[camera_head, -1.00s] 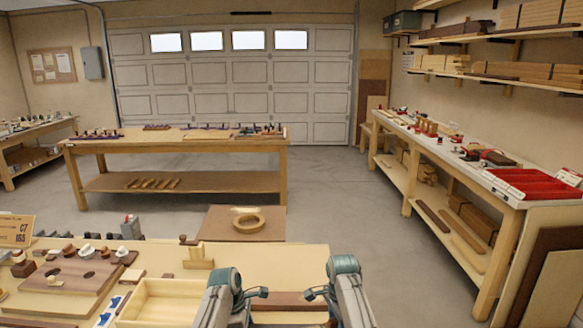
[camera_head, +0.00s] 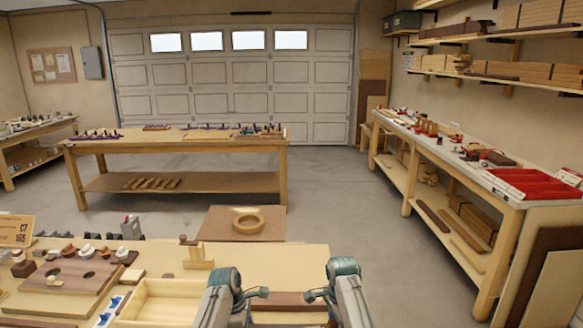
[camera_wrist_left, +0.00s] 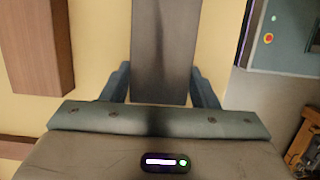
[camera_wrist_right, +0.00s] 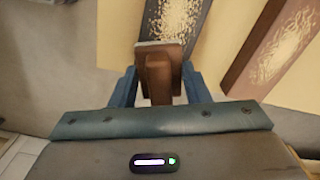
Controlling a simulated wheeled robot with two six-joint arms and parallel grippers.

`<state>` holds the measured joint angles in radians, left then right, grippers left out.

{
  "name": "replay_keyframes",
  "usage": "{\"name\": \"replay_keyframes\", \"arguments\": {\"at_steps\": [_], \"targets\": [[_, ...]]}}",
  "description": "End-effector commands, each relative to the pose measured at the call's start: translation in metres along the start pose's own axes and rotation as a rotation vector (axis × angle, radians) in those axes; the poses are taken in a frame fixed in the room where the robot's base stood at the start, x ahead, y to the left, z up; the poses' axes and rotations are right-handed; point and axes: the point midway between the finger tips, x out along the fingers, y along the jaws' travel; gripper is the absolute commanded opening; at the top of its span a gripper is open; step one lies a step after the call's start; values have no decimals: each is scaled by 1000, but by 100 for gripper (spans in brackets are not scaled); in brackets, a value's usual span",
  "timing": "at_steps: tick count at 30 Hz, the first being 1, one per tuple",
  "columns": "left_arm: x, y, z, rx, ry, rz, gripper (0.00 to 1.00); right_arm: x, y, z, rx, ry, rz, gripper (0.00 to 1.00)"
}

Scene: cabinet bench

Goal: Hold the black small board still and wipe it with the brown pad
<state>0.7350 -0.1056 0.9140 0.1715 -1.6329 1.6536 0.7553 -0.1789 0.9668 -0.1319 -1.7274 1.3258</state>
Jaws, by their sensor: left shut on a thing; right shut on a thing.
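The black small board (camera_wrist_left: 161,45) runs up from between the fingers of my left gripper (camera_wrist_left: 160,82), which is shut on it. The part of the board in this view looks clean. In the right wrist view the black board (camera_wrist_right: 196,30) carries a patch of pale specks. My right gripper (camera_wrist_right: 158,80) is shut on the brown pad (camera_wrist_right: 158,60), a brown block with a grey edge. The pad overlaps the near end of the speckled patch in this view; I cannot tell whether it touches the board. The black board and the pad cannot be made out in the head view.
A brown board (camera_wrist_right: 262,50) with pale specks lies beside the black one; a brown board (camera_head: 290,300) also shows between my arms. A pale wooden tray (camera_head: 168,287) stands to the left on the bench. A grey box with a red button (camera_wrist_left: 285,35) is at the right.

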Motion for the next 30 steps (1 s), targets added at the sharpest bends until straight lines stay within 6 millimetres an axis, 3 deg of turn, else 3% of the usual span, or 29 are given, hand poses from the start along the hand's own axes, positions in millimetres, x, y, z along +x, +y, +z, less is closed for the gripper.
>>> {"name": "replay_keyframes", "arguments": {"at_steps": [30], "targets": [[0, 0, 0, 0, 0, 0, 34, 0, -18, 51, -1, -1, 0, 14]]}}
